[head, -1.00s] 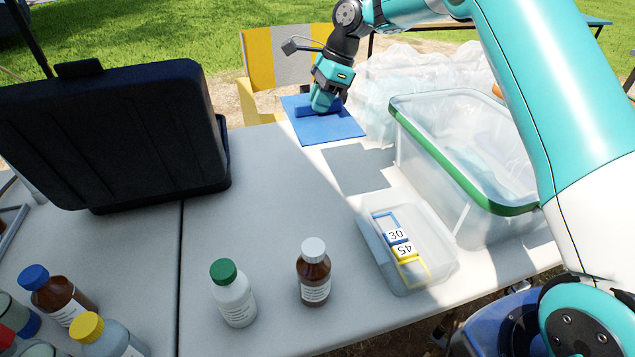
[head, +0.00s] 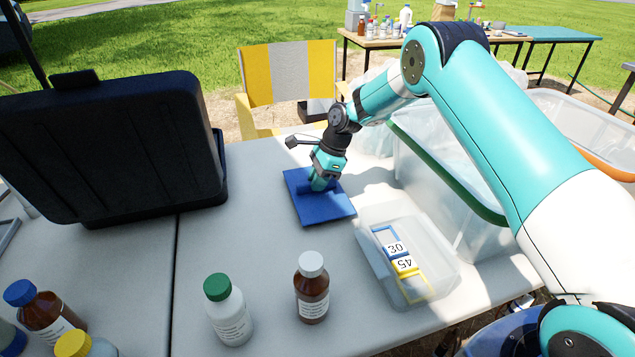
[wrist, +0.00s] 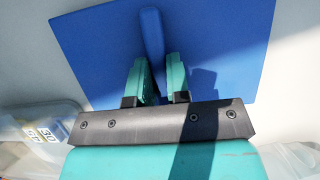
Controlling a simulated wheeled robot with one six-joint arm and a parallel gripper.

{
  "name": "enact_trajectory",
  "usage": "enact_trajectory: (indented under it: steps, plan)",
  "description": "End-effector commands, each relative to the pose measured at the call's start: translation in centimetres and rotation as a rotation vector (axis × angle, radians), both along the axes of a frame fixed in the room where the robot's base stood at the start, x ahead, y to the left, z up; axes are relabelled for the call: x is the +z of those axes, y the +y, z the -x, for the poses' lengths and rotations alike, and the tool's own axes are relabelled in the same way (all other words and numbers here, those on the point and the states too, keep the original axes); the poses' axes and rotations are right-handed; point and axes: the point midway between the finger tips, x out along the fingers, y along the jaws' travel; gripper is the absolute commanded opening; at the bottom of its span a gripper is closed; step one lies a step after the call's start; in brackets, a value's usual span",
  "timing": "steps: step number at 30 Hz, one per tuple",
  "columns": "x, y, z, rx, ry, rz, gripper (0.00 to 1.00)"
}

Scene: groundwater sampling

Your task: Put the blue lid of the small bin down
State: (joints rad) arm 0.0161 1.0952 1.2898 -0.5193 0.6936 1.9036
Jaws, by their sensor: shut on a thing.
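The blue lid (head: 322,208) is a flat square plate with a raised bar handle. In the head view it is over the grey table, behind and left of the small clear bin (head: 377,268). My gripper (head: 319,184) is shut on the lid's handle, which shows between the fingers in the wrist view (wrist: 160,75). I cannot tell whether the lid touches the table. The small bin is uncovered and holds a blue and a yellow frame with cards marked 30 and 45. A corner of it shows in the wrist view (wrist: 62,115).
A large clear bin with a green rim (head: 440,160) stands behind the small bin. A white bottle with a green cap (head: 229,315) and a brown bottle (head: 312,290) stand at the front. A black case (head: 110,150) is at left. Table left of the lid is clear.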

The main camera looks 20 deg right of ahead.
Motion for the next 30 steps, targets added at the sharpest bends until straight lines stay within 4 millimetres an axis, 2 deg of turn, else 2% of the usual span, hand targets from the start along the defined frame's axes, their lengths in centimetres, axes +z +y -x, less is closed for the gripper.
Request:
enact_trajectory:
  steps: [2,11,12,15,25,30]
  plan:
    - [-0.7,0.0,0.0,0.000,-0.001,0.000,0.00]
    - [-0.9,0.0,0.0,0.000,-0.001,0.000,0.00]
    - [-0.9,0.0,0.0,0.000,-0.001,0.000,0.21]
    - [-0.9,0.0,0.0,0.000,-0.001,0.000,0.42]
    - [-0.5,0.0,0.0,-0.001,-0.002,0.000,0.42]
    - [1.8,-1.1,-0.1,-0.002,-0.005,-0.001,0.42]
